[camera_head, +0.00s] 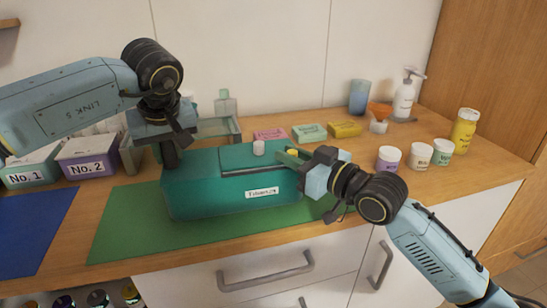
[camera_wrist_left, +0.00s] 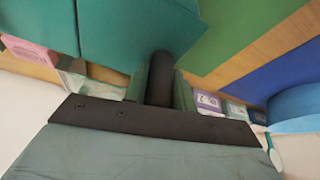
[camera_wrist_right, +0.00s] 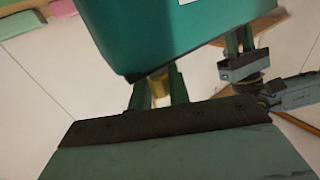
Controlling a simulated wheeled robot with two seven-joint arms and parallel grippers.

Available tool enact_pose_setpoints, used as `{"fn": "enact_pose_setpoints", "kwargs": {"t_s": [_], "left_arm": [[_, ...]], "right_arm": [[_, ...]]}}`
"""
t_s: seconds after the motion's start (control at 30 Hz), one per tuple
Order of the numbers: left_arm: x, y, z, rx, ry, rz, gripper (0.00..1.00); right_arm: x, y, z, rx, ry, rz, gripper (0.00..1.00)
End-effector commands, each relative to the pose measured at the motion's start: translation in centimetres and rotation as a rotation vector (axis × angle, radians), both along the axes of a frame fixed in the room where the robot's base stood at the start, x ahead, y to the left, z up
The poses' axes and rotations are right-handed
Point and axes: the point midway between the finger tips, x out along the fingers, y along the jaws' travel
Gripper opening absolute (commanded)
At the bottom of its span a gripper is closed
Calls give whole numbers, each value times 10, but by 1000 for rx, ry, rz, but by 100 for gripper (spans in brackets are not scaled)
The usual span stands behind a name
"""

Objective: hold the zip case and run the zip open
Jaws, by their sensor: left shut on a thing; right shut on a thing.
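The teal zip case (camera_head: 235,198), with a white label on its front, lies on the green mat (camera_head: 125,225). My left gripper (camera_head: 170,150) is shut on a dark round grip piece (camera_wrist_left: 161,75) at the case's left end. The case also shows in the left wrist view (camera_wrist_left: 125,30). My right gripper (camera_head: 298,160) is at the case's upper right end, shut on a small gold-coloured piece, apparently the zip pull (camera_wrist_right: 160,88). A dark line runs along the case's upper right part. How far the zip is open cannot be told.
Labelled boxes (camera_head: 88,160) stand at the left. Soap-like bars (camera_head: 309,132) lie behind the case. Small white jars (camera_head: 419,152), a yellow bottle (camera_head: 465,130) and a pump bottle (camera_head: 405,98) stand at the right.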

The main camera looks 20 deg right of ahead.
Motion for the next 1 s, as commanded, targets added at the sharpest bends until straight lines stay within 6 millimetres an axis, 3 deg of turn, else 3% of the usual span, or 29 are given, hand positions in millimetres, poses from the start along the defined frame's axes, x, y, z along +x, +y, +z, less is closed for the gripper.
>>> {"fn": "enact_pose_setpoints", "kwargs": {"t_s": [0.33, 0.37, 0.5, 0.83, 1.0], "left_arm": [[1, 1, 2, -1, -4, 2, 0], [1, 1, 2, -1, -4, 2, 0], [1, 0, 2, -1, -4, 1, 0], [1, 0, 1, -2, -4, 1, 0], [1, 0, 1, -2, -3, 0, 0]], "right_arm": [[0, -3, -2, -2, 5, -1, 0], [0, -3, -2, -2, 5, -1, 21], [0, -3, -1, -1, 4, -1, 39], [-2, -4, -1, -1, 2, -1, 40], [-17, -14, -2, -3, 3, -2, 40]]}}
